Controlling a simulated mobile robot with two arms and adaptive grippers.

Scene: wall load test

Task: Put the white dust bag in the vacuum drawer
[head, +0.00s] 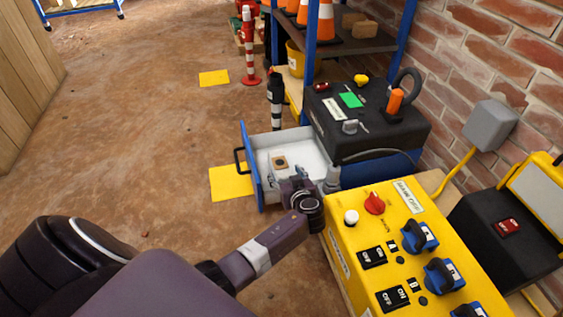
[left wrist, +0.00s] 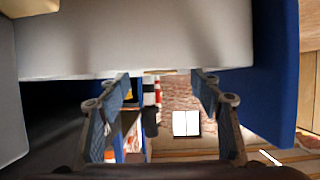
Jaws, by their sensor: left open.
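The vacuum drawer (head: 305,137) is pulled out, with a pale inside, a blue front and a black handle. A tan square plate with a dark hole (head: 280,163), which looks like the dust bag's collar, lies inside it. The bag's white body is hard to tell from the pale drawer floor. My left gripper (head: 284,182) is at the drawer's near side, close to the plate. In the left wrist view my left gripper (left wrist: 160,82) has its fingers spread with nothing clearly between them. The drawer's blue front (left wrist: 275,70) is at the right there. My right gripper does not show.
The black vacuum top (head: 365,120) is right of the drawer, with small items on it. A yellow control box (head: 400,235) with knobs and switches stands close at the near right. A shelf with orange cones (head: 320,22) is behind. The floor at left is clear.

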